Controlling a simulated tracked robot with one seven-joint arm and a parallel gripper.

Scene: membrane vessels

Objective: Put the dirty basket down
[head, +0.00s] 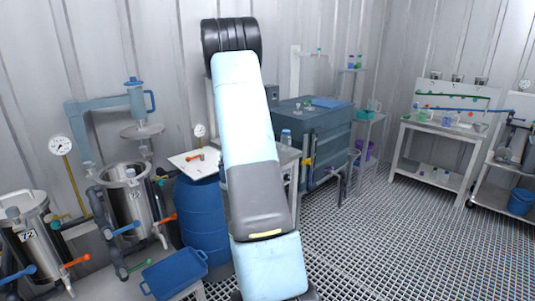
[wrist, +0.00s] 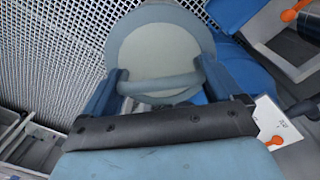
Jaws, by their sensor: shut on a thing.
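In the wrist view, a round, pale grey basket (wrist: 150,48) with a blue-grey rim hangs in front of my gripper (wrist: 160,86). I take it for the dirty basket, but I cannot make out any dirt on it. Its curved handle bar (wrist: 160,84) crosses between my two blue fingers, and my gripper is shut on it. The mesh floor shows behind the basket, so it appears held up in the air. In the head view my arm stands across the middle, and neither my gripper nor the held basket can be made out.
A blue drum (head: 199,222) bears a white board (head: 196,163) with an orange handle; the board also shows in the wrist view (wrist: 268,122). Steel vessels (head: 133,203) and a blue tray (head: 175,271) stand left. A blue-grey tank (head: 320,128) is behind my arm. Mesh floor (head: 380,245) is free at right.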

